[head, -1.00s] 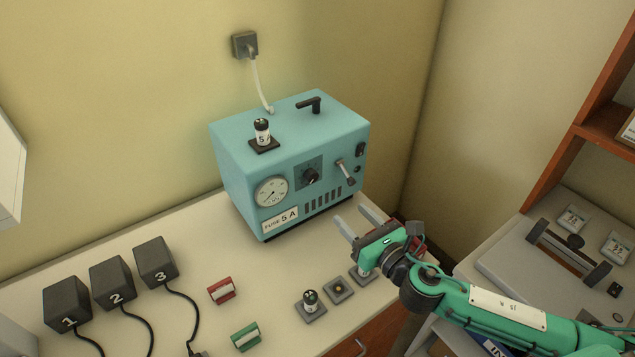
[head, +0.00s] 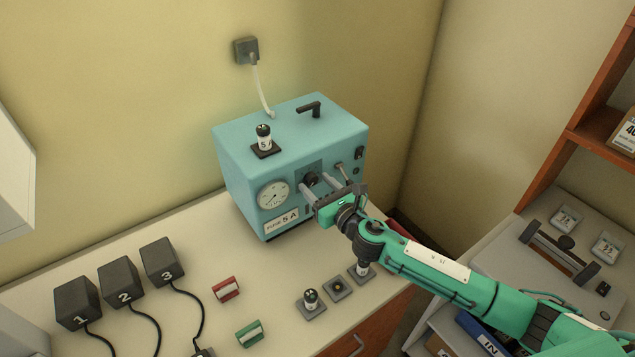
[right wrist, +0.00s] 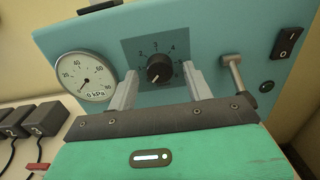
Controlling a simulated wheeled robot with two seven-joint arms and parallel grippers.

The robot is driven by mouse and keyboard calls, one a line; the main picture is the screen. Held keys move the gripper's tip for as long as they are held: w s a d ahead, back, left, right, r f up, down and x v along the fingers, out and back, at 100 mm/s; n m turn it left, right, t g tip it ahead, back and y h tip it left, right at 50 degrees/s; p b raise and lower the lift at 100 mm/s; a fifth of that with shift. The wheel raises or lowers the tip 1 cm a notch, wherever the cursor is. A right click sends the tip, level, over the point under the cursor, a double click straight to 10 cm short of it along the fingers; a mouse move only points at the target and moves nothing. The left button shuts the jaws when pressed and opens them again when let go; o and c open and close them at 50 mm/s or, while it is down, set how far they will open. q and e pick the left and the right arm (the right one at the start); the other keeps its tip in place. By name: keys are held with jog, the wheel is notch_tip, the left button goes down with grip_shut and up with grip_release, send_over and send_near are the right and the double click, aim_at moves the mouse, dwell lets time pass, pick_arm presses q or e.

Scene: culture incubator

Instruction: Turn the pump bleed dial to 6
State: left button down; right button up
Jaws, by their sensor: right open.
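The teal pump box (head: 250,165) stands on the bench against the wall. Its black bleed dial (head: 311,178) sits on a dark square plate on the front face. In the right wrist view the dial (right wrist: 159,69) shows between my fingers, with numbers around it; its pointer seems to aim to the lower left, away from the upper numbers. My right gripper (head: 327,183) is open in front of the dial, one finger on each side. In the right wrist view the gripper (right wrist: 160,88) is empty, its fingers apart from the dial. My left gripper is not in view.
A round kPa gauge (right wrist: 86,77) is left of the dial, and a metal lever (right wrist: 234,73) and black switch (right wrist: 287,42) are right. A fuse (head: 264,138) stands on the box. Numbered black blocks (head: 121,283) and red and green items lie on the bench.

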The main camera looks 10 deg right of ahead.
jog(key=shift+w+a, duration=0.1)
jog(key=shift+w, duration=0.15)
jog(key=c, duration=1)
jog(key=shift+o, duration=0.2)
